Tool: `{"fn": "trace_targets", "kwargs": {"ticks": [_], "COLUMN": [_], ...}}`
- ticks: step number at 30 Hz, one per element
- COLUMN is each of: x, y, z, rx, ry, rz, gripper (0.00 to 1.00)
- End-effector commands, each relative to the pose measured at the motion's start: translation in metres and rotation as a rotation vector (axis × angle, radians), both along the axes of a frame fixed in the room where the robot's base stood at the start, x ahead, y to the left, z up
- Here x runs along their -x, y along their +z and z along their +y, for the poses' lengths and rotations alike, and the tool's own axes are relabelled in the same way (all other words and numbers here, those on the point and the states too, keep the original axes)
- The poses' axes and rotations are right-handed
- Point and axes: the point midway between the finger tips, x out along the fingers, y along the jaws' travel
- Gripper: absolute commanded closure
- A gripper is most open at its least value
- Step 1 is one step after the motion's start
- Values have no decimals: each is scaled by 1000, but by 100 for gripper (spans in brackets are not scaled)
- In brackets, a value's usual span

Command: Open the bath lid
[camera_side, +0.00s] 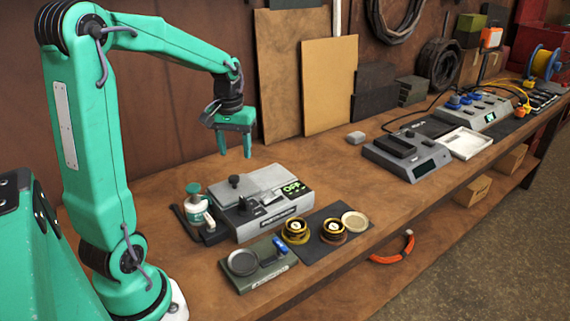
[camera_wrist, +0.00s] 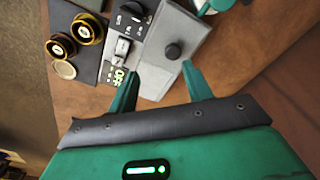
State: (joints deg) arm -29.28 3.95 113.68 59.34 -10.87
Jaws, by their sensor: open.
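The bath (camera_side: 265,220) is a grey box on the bench with a green "OFF" display; it also shows in the wrist view (camera_wrist: 147,70). Its grey lid (camera_side: 255,177) lies flat on top, with a black knob (camera_side: 234,181) standing up from it. In the wrist view the lid (camera_wrist: 186,30) is at the upper middle and its knob (camera_wrist: 173,51) is just beyond my fingertips. My gripper (camera_side: 236,152) is open and empty, fingers pointing down, above the bath and apart from the knob. It also shows in the wrist view (camera_wrist: 159,68).
A small green-capped bottle (camera_side: 196,205) stands left of the bath. In front are a green tray (camera_side: 262,284) with a round dish and a dark mat (camera_side: 312,255) with two brass-coloured round parts. A grey device (camera_side: 407,160) stands at right. Bare bench lies between.

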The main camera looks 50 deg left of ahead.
Motion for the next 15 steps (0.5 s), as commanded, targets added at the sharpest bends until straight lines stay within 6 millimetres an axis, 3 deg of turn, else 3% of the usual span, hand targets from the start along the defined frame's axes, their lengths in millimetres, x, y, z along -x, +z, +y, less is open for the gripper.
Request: {"fn": "trace_targets", "kwargs": {"ticks": [6,15], "x": [-2,-2], "y": [-16,-19], "z": [26,30], "rx": [25,28], "ry": [74,86], "rz": [40,45], "gripper": [50,50]}}
